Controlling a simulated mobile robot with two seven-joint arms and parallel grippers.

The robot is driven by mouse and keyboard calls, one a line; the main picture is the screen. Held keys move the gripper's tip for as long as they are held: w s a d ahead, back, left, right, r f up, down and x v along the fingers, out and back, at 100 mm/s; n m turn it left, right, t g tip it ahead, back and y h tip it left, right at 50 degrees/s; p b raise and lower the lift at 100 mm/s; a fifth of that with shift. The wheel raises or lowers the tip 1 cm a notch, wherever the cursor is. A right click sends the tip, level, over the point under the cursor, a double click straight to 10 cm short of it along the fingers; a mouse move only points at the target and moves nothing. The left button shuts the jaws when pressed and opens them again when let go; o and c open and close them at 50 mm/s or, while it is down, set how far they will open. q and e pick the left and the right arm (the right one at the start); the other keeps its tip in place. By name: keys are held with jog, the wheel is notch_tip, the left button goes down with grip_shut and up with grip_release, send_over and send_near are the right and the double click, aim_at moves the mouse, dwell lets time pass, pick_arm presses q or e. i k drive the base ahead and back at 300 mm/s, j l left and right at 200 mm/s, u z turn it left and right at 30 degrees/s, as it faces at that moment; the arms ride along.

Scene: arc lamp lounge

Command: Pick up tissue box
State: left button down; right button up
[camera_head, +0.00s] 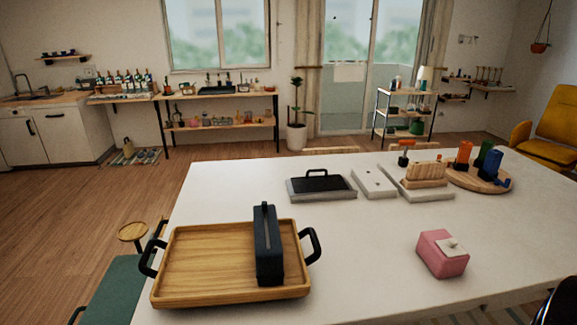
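A pink box (442,254) with a small white piece on its top stands on the right front part of the white table; it looks like the tissue box. It stands alone, with bare tabletop around it.
A wooden tray (205,262) with black handles holds an upright dark case (268,250) at the table's left front. A black-handled board (320,186), white blocks and a round wooden board (478,181) with colored items stand along the back. The table's middle is clear.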

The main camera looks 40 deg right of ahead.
aim_at(442, 266)
jog(key=z, duration=2.3)
